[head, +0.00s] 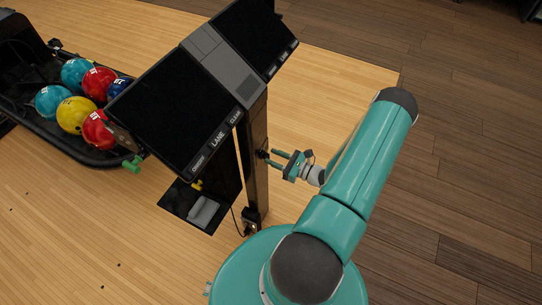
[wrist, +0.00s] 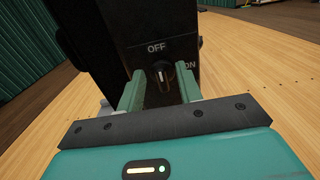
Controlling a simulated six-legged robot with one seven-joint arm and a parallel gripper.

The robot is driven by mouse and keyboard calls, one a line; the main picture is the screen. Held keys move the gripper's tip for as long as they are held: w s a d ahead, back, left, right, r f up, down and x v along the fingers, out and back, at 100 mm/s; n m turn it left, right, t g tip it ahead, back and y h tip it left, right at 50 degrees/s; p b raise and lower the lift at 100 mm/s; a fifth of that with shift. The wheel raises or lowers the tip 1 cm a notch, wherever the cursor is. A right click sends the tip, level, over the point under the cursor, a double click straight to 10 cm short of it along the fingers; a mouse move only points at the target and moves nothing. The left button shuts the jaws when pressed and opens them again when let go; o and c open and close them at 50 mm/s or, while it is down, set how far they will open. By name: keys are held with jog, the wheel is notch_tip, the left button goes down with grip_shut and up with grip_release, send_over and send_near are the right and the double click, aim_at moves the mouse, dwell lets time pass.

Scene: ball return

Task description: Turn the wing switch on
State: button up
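The wing switch (wrist: 162,76) is a dark rotary knob with a light pointer line on the black side of the console post. In the wrist view its grip stands near upright, with the pointer toward the OFF label above it; an ON label is at its right. My gripper (wrist: 160,92) is open, with one teal finger on each side of the knob and a gap to it on both sides. In the head view my gripper (head: 276,159) reaches the right side of the post (head: 255,160); the knob there is small and dark and partly hidden.
Two dark screens (head: 175,105) top the console. A ball rack (head: 60,140) with several coloured bowling balls stands at the left. A green knob (head: 133,164) sticks out near it. A small box with a cable sits low on the post. The wooden floor at the right is clear.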

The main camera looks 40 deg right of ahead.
jog(key=shift+x, duration=0.9)
jog(key=c, duration=0.6)
jog(key=shift+o, duration=0.2)
